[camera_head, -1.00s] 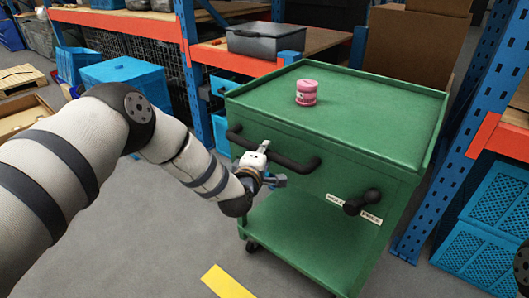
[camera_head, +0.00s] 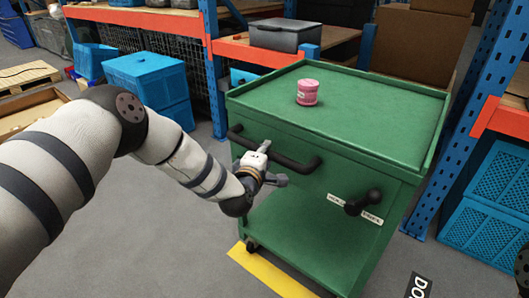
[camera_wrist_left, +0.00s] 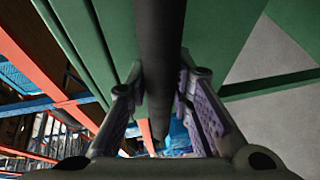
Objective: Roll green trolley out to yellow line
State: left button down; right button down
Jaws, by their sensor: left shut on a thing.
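The green trolley (camera_head: 375,108) stands in front of me in the head view, with a pink tub (camera_head: 307,92) upright on its top. My left gripper (camera_head: 262,163) is shut on the black bar handle (camera_head: 300,163) on the trolley's near side. In the left wrist view the dark handle bar (camera_wrist_left: 159,45) runs between the two fingers. The yellow line (camera_head: 268,274) lies on the floor at the trolley's near lower edge, and a front caster (camera_head: 252,246) is right by it. The trolley partly hides the line.
Blue rack posts (camera_head: 470,120) stand close to the trolley's right side. Blue crates (camera_head: 492,205) are at the right, and more blue bins (camera_head: 150,80) are at the back left. White lettering on a dark patch (camera_head: 418,286) is on the floor. Grey floor is open at the lower left.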

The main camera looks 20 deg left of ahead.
dwell(0.3)
pick_arm(q)
jog(key=c, duration=1.4)
grip_release()
jog(key=s, duration=0.4)
jog(key=s+r, duration=0.1)
jog(key=s, duration=0.3)
jog(key=s+r, duration=0.1)
jog(key=s, duration=0.2)
jog(key=shift+s+d+r, duration=0.1)
jog(key=shift+s+d, duration=0.2)
jog(key=shift+s, duration=0.1)
